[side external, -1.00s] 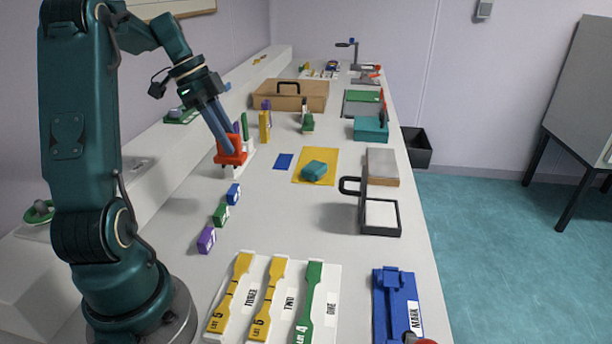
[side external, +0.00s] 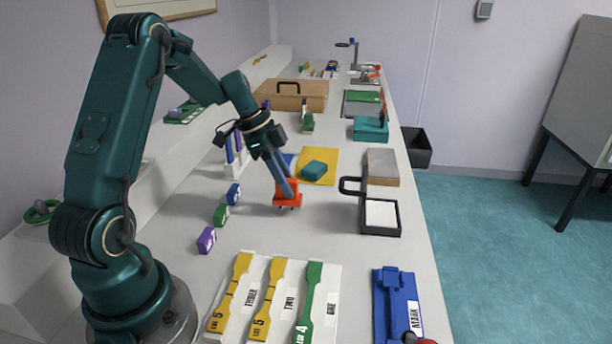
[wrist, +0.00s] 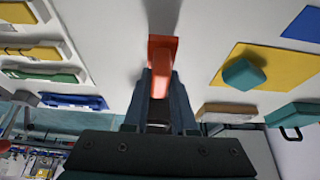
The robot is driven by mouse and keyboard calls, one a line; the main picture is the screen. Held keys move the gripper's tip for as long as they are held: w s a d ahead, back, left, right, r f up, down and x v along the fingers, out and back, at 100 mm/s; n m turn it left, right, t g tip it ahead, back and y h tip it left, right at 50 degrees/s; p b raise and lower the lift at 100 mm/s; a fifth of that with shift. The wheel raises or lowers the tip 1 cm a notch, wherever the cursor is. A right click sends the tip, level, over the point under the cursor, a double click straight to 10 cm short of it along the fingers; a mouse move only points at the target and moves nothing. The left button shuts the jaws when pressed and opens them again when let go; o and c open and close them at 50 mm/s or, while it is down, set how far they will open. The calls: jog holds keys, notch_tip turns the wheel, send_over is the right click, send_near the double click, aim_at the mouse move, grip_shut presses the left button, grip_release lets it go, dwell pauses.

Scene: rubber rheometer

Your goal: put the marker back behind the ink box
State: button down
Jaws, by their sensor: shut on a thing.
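My gripper (side external: 286,186) is shut on an orange-red, wide-footed piece, which looks like the marker (side external: 288,198). It holds the marker just above the white bench, left of the ink box; a gap to the bench is hard to judge. In the wrist view the marker (wrist: 162,55) sits between the fingertips of my gripper (wrist: 160,85). A black open box with a white pad, which looks like the ink box (side external: 380,233), stands at the right of the bench. A black handle rises at its back left. I cannot make out the ink box in the wrist view.
A grey-topped wooden block (side external: 382,180) stands behind the ink box. A yellow mat (side external: 325,178) with a teal block (side external: 314,169) lies farther back. Small blue, green and purple (side external: 206,239) tags stand at left. A blue MARK fixture (side external: 395,315) lies in front. Bench between marker and ink box is clear.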

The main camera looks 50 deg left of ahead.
jog(key=shift+f, duration=0.7)
jog(key=shift+f, duration=0.15)
jog(key=c, duration=0.7)
grip_release()
